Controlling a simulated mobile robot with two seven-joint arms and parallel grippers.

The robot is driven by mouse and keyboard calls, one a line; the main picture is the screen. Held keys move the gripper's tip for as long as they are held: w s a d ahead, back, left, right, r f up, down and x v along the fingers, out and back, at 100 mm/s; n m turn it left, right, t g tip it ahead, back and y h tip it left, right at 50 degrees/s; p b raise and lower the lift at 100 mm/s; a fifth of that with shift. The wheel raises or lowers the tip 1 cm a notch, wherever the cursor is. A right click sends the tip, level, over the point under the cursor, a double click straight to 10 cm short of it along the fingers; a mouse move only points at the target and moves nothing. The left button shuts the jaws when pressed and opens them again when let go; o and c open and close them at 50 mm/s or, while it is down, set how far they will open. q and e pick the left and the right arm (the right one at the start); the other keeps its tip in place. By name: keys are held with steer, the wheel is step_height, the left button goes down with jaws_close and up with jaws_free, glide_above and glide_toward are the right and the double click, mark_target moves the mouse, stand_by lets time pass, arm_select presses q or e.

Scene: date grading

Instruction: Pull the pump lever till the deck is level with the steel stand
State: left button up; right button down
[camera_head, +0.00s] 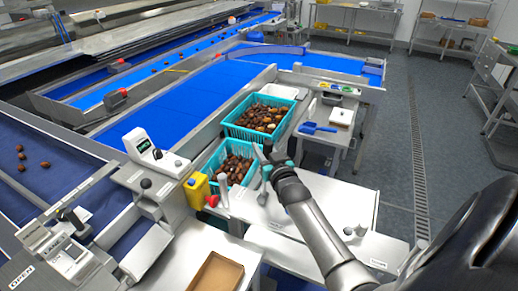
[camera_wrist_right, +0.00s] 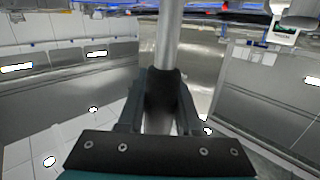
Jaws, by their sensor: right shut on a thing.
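My right arm comes in from the lower right of the head view, and its gripper (camera_head: 264,164) is beside the teal crates. In the right wrist view the gripper (camera_wrist_right: 160,108) is shut around the dark grip (camera_wrist_right: 163,88) of a round steel lever (camera_wrist_right: 171,35). In the head view a short grey upright piece, likely part of the lever (camera_head: 263,193), shows just below the gripper. A pale flat deck-like surface (camera_head: 345,196) lies behind my forearm, with another pale surface lower at the front. I cannot tell which is the steel stand, or their level. My left gripper is not in view.
Two teal crates of dates, a far one (camera_head: 286,107) and a near one (camera_head: 212,160), stand beside the blue conveyor (camera_head: 172,108). Open grey floor (camera_head: 385,120) lies right.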

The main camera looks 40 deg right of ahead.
steer(key=shift+s+f, duration=0.3)
steer(key=shift+f, duration=0.1)
steer(key=c, duration=1)
jaws_free()
steer(key=o, duration=0.5)
steer(key=shift+w+r, duration=0.1)
steer(key=shift+r, duration=0.2)
steer(key=f+v, duration=0.1)
steer(key=v, duration=1.4)
steer(key=shift+r+b, duration=0.4)
